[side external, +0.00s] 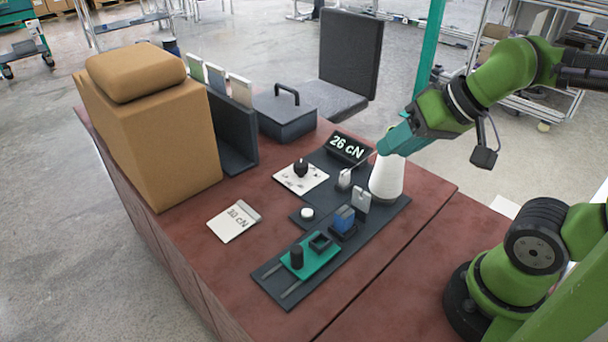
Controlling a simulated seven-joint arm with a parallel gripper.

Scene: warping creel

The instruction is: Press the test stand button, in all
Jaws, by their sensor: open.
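The test stand is a dark base plate (378,222) on the reddish table, with a display (347,147) reading "26 cN". A small round white button (307,213) sits on a dark tab at the plate's left edge, with nothing over it. My gripper (384,149), teal at its end, is open at the top of a white cone (386,180) on the far right part of the plate. It is well up and right of the button. Whether its fingertips touch the cone cannot be told from this view.
A white dial plate with a black knob (301,169) lies behind the button. A blue block (344,218) and upright metal plates stand right of it. A green slide (310,258) is in front. A "30 cN" card (235,221) lies left. A tan box (155,140) stands far left.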

